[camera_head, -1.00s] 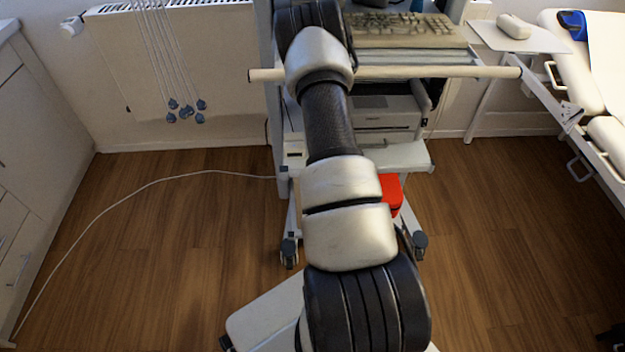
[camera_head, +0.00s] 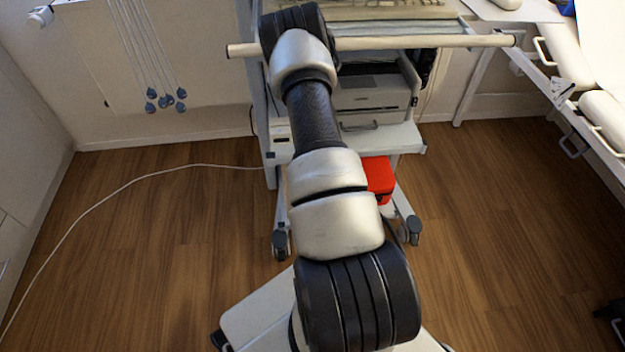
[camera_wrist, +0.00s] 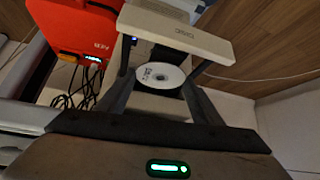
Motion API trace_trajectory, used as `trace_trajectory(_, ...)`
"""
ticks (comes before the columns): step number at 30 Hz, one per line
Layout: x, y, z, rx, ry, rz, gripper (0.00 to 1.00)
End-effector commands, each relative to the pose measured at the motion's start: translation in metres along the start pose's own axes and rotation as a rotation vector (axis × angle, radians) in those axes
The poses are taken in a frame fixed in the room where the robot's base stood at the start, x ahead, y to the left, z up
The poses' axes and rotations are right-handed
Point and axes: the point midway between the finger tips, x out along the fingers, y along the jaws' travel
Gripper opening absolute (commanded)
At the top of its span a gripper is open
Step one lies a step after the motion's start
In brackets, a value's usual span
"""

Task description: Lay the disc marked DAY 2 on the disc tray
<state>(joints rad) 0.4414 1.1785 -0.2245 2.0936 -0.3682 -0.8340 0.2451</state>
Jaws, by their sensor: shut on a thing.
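A white disc (camera_wrist: 172,76) with dark print shows in the wrist view, between the two fingers of my gripper (camera_wrist: 160,80). The fingers are dark and stand apart by about the disc's width, shut on its edges. The print is too small to read. I cannot make out a disc tray for certain. In the head view my arm reaches away to the cart, and neither the gripper nor the disc shows there.
A wheeled cart (camera_head: 405,137) carries a printer (camera_head: 372,98) and a keyboard (camera_head: 395,11); a handle bar (camera_head: 430,42) crosses its front. A red case (camera_head: 380,176) sits low on it. A white cable (camera_head: 120,193) crosses the floor. A bed (camera_head: 592,75) stands at right.

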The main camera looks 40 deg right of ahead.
Motion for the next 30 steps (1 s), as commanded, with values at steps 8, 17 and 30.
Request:
trace_trajectory(8,0.0024,0.0001,0.0016,0.000,0.001,0.000,0.36)
trace_trajectory(17,0.0039,0.0001,0.0028,0.000,0.000,0.000,0.36)
trace_trajectory(30,0.0107,0.0002,0.0079,0.000,0.000,0.000,0.36)
